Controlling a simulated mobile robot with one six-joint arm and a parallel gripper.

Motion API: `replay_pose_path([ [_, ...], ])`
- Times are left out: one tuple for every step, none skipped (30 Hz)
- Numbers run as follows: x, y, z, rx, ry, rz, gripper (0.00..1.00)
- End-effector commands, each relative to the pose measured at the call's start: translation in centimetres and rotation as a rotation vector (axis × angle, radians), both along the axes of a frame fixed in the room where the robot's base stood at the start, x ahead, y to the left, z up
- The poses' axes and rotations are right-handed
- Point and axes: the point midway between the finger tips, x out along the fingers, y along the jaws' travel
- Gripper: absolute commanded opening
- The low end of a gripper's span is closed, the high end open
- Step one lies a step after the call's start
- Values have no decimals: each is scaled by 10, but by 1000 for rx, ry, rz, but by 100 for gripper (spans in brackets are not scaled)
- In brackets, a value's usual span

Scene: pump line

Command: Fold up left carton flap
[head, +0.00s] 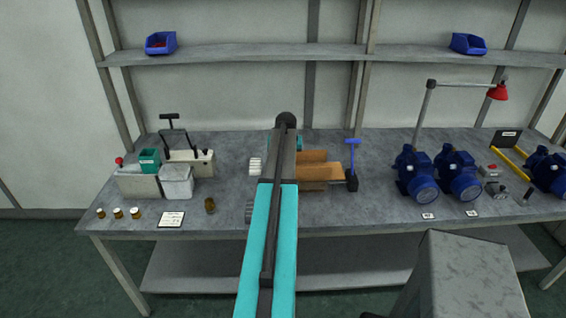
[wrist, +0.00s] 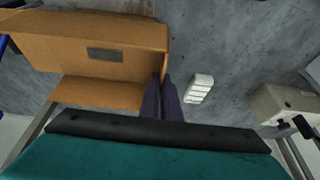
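The brown cardboard carton (head: 312,184) lies on the bench, partly hidden behind my arm in the head view. In the wrist view the carton (wrist: 95,45) fills the upper left, with a dark label on one panel and a lighter flap (wrist: 100,92) spread below it. I cannot clearly pick out the left flap; my arm covers that side in the head view. My gripper (wrist: 163,80) has its dark fingers close together and looks shut, with its tips at the carton's right edge in the wrist view. I cannot tell whether they touch it.
A white ribbed block (wrist: 200,88) lies beside the fingers. A blue-handled tool (head: 352,160) stands right of the carton. A beige fixture (head: 140,184) with a white box (head: 176,182) is at left. Blue pumps (head: 416,175) stand at right, under a red lamp (head: 498,92).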

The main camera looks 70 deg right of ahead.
Motion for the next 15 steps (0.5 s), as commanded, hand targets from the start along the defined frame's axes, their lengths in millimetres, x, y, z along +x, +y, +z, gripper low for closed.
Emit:
replay_pose_path([
  [0,0,0,2,0,-1,0],
  [0,1,0,2,0,-1,0],
  [0,0,0,1,0,0,0],
  [0,0,0,1,0,-1,0],
  [0,0,0,1,0,-1,0],
  [0,0,0,1,0,-1,6],
  [0,0,0,1,0,-1,11],
  [0,0,0,1,0,-1,16],
  [0,0,0,1,0,-1,22],
  [0,0,0,1,0,-1,22],
  [0,0,0,1,0,0,22],
  [0,0,0,1,1,0,22],
  [0,0,0,1,1,0,22],
  [0,0,0,1,1,0,22],
  [0,0,0,0,1,0,22],
])
